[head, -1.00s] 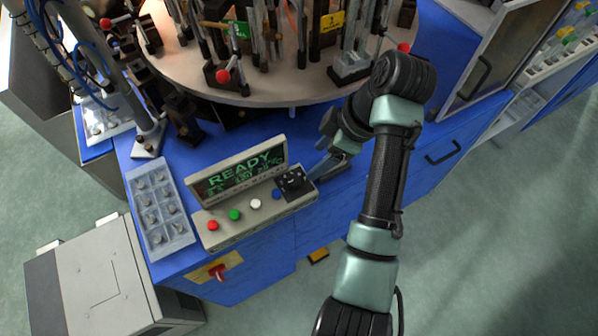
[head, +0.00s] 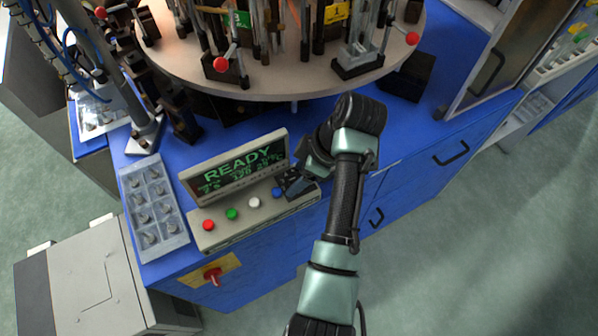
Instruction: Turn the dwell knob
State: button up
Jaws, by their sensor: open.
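The control panel (head: 222,229) is a beige console at the front of the blue bench. Its display (head: 237,169) reads READY in green. My gripper (head: 293,187) is black and sits over the right end of the panel, just right of the blue button (head: 277,192). It is open. I cannot make out the dwell knob; the gripper and wrist cover that end of the panel. Whether the fingers touch anything there is hidden.
Red (head: 208,225), green (head: 232,214) and white (head: 254,202) buttons line the panel. A parts tray (head: 177,241) lies left of it. A red switch (head: 213,275) is on the bench front below. The round turntable (head: 270,86) with tooling overhangs behind.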

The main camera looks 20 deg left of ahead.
grip_shut()
jog(key=shift+r+p, duration=0.1)
jog(key=shift+p, duration=0.3)
jog(key=m+p, duration=0.1)
jog(key=m+t+p, duration=0.1)
jog(key=m+p, duration=0.1)
jog(key=shift+s+r, duration=0.15)
jog(key=shift+s, duration=0.05)
jog(key=m+p, duration=0.1)
jog(key=m+t+p, duration=0.1)
jog(key=m+p, duration=0.1)
jog(key=shift+s+m+t+h, duration=0.1)
jog(key=shift+m+t+h, duration=0.2)
jog(key=m+t+p, duration=0.1)
jog(key=m+p, duration=0.2)
jog(key=shift+s+a+m+h, duration=0.1)
jog(key=shift+a+m+h, duration=0.05)
jog(key=shift+m+h, duration=0.2)
jog(key=shift+a+f+m+t+h+p, duration=0.1)
jog(key=shift+m+t+h+p, duration=0.2)
jog(key=shift+m+p, duration=0.5)
jog(key=shift+f+m+t+h+p, duration=0.1)
jog(key=shift+m+t+h+p, duration=0.2)
jog(key=shift+m, duration=0.75)
